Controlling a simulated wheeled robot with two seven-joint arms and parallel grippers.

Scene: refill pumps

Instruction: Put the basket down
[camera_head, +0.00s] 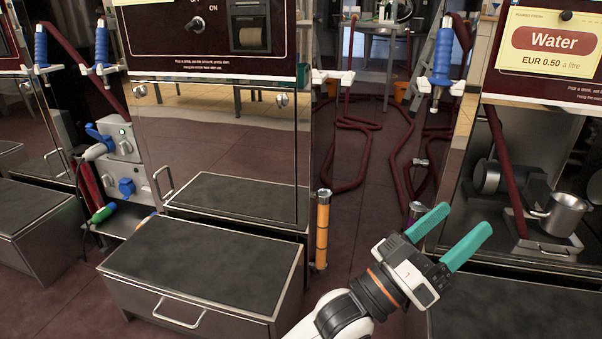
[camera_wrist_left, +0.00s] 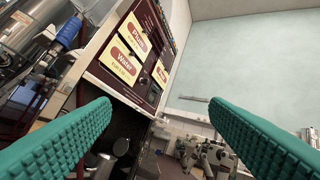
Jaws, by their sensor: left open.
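No basket shows in either view. My left gripper (camera_head: 461,221) has two teal fingers spread apart with nothing between them. It is held in front of the right-hand pump, above the floor and the dark top of a low box. In the left wrist view the open fingers (camera_wrist_left: 160,112) frame a dark red pump panel with yellow labels (camera_wrist_left: 128,58). My right gripper is in neither view.
A low metal box with a black top (camera_head: 205,256) stands front left, its top clear. A metal pot (camera_head: 560,213) stands in the bay at right. An orange post (camera_head: 323,229) stands beside the box. Red hoses (camera_head: 352,150) lie on the floor behind.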

